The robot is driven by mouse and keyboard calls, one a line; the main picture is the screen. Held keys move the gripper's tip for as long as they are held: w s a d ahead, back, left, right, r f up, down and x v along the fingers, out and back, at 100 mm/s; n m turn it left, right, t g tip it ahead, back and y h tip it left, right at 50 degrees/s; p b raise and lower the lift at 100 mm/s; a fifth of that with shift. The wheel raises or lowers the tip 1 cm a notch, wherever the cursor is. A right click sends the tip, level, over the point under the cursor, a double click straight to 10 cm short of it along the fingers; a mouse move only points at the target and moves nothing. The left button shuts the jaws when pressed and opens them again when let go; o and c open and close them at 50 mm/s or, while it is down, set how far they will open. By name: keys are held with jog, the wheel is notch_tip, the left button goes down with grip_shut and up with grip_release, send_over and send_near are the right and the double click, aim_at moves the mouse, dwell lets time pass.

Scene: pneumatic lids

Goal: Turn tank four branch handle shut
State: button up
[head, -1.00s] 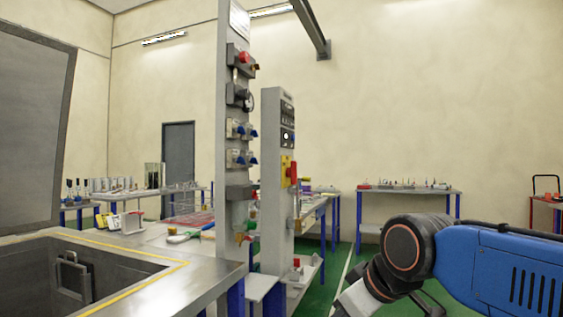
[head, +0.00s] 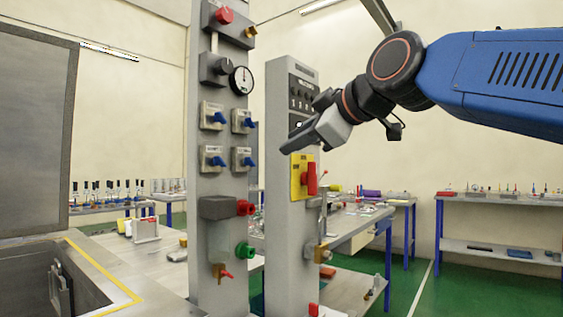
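Four small valves with blue handles sit in a two-by-two block on a grey column: upper left (head: 213,117), upper right (head: 243,121), lower left (head: 213,159) and lower right (head: 243,159). Their labels are too small to read, so I cannot tell which is tank four. The blue handles point to the right and slightly down. My gripper (head: 290,148) is in front of the second grey column, right of the valves and apart from them. It points left and slightly down. Its fingers show nearly edge-on, and I cannot see whether they are parted.
A pressure gauge (head: 241,80) and a red knob (head: 224,15) sit above the valves. Red (head: 244,208) and green (head: 244,249) fittings stick out below. The second column carries a yellow plate with a red switch (head: 311,179). A steel bench (head: 130,290) with an opening is at lower left.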

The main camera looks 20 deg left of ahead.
send_near(252, 161)
jog(key=x, duration=0.9)
jog(key=shift+d, duration=0.1)
grip_shut()
